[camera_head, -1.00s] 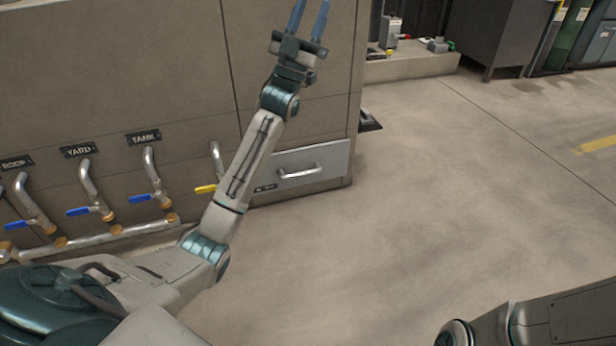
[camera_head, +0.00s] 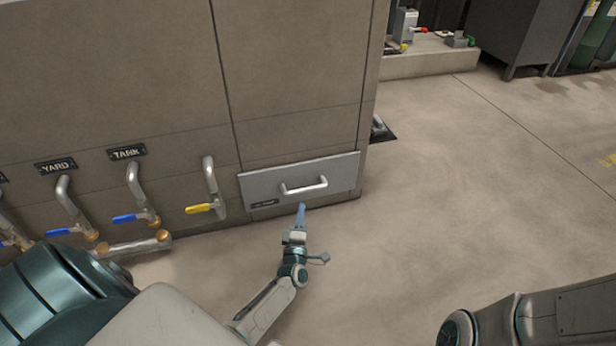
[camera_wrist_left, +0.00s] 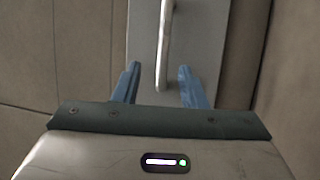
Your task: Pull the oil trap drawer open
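The oil trap drawer (camera_head: 258,188) is a light grey panel low in the brown cabinet wall, with a silver bar handle (camera_head: 304,187) and a small dark label at its lower left. It looks closed, flush with the wall. My left gripper (camera_head: 300,212) is just below and in front of the handle. In the left wrist view, the blue fingers (camera_wrist_left: 160,85) are open and apart. The handle (camera_wrist_left: 164,45) runs up the picture there, its near end between the fingertips, and I cannot tell whether they touch it. My right gripper is out of view.
Pipes with blue-handled valves (camera_head: 125,218) and a yellow-handled valve (camera_head: 200,208) stand left of the drawer. The concrete floor (camera_head: 450,190) is clear in front and to the right. A low ledge (camera_head: 430,62) lies at the back.

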